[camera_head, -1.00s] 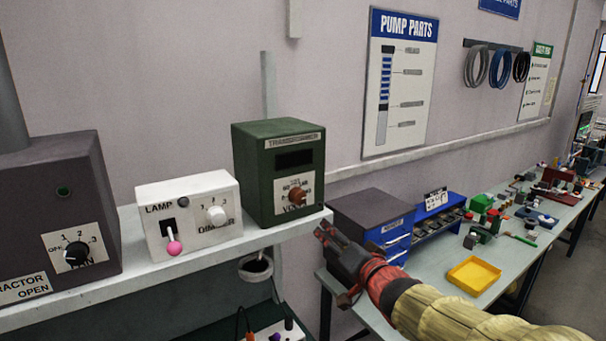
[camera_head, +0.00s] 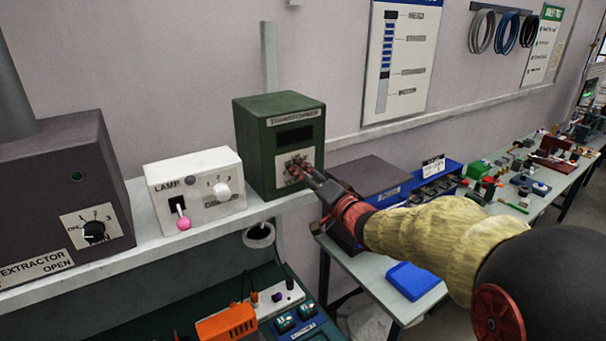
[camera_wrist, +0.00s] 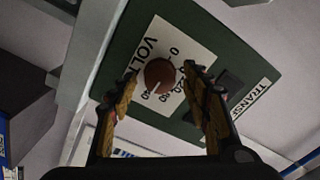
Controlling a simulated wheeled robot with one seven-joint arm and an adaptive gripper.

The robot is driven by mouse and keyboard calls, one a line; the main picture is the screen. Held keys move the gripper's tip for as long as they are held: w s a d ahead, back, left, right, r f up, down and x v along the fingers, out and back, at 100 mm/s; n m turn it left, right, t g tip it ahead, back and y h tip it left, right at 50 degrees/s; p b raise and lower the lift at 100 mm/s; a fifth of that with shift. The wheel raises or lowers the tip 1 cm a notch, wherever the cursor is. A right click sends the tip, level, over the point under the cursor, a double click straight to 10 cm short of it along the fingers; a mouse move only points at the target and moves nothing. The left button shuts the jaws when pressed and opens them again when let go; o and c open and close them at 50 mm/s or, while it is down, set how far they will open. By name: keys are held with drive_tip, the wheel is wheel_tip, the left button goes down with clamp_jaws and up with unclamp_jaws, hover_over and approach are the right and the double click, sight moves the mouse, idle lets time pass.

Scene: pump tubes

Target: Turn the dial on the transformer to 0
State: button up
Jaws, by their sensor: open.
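The transformer (camera_head: 270,148) is a dark green box at the right end of the shelf, with a dark display window and a label above a white dial plate. Its brown dial (camera_wrist: 159,74) shows between my fingers in the wrist view, with the plate's "0" and "VOLT" lettering beside it. A pale pointer line on the dial does not point at the "0". My gripper (camera_head: 297,169) is open in front of the dial, with a finger on either side of it in the wrist view. I cannot tell whether the fingers touch the dial. In the head view my gripper mostly hides it.
A white lamp dimmer box (camera_head: 197,188) and a dark extractor box (camera_head: 62,200) stand left on the same shelf (camera_head: 150,246). Below are an orange tool (camera_head: 227,323) and a blue tray (camera_head: 412,280). A blue parts rack (camera_head: 432,180) stands on the bench to the right.

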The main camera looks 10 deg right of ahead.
drive_tip(key=shift+w, duration=0.25)
drive_tip(key=shift+c, duration=0.6)
drive_tip(key=c, duration=1)
